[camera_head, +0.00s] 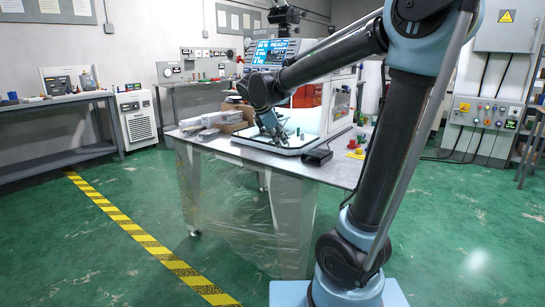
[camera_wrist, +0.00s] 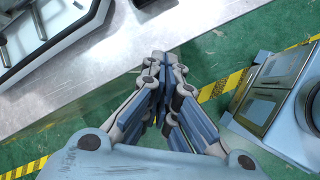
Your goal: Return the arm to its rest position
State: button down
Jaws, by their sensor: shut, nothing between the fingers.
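My arm, black and light blue, rises at the right of the head view and reaches left across the table (camera_head: 340,172). My gripper (camera_head: 279,135) hangs at its end, in line with the white tray's near part in the head view. In the wrist view my gripper (camera_wrist: 166,62) has its fingers together with nothing between them. Below it in that view are the table's edge and the green floor. The white tray (camera_wrist: 75,35) with a dark rim lies to its upper left, apart from the fingers.
A machine with a lit "READY" screen (camera_head: 270,52) stands behind the tray. A dark box (camera_head: 317,156) and small coloured parts (camera_head: 354,146) lie right of the tray. White pieces (camera_head: 212,119) lie left. Yellow-black floor tape (camera_head: 150,243) runs along the clear floor left.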

jog(key=s+d+f+m+g+y, duration=0.1)
jog(key=s+d+f+m, duration=0.35)
jog(key=s+d, duration=0.25)
jog(key=s+d+f+m+g+y, duration=0.1)
jog(key=s+d+f+m, duration=0.2)
jog(key=s+d+m, duration=0.35)
jog(key=s+d+f+m+y, duration=0.2)
jog(key=s+f+m, duration=0.7)
jog(key=s+f, duration=0.2)
jog(key=shift+s+d+y, duration=0.3)
jog(key=shift+s+d, duration=0.1)
jog(key=shift+s, duration=0.75)
jog(key=shift+w+f, duration=0.25)
jog(key=shift+w, duration=0.2)
